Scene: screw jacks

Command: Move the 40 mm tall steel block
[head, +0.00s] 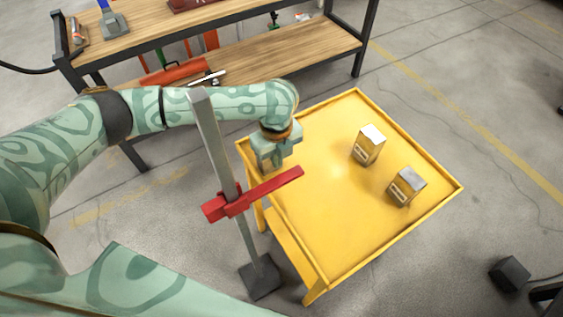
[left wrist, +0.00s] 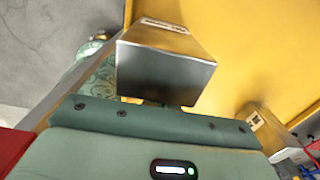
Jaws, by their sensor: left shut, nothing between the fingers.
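Two steel blocks with pale labels stand upright, apart, on the yellow cart top (head: 325,225). One block (head: 367,148) is farther back and looks slimmer; the other block (head: 406,188) is nearer the right corner. I cannot tell which is 40 mm tall. My left gripper (head: 273,166) is over the cart's left edge, left of both blocks, shut and empty; its fingertips are hard to make out. In the left wrist view one block (left wrist: 165,72) looms large beyond the gripper housing, and another block (left wrist: 262,128) is at the right. My right gripper is not in view.
A grey post (head: 216,140) with a red crosspiece (head: 250,196) stands by the cart's left side, close to my left arm. A wooden workbench (head: 270,55) with tools is behind. The cart top's left and front parts are clear.

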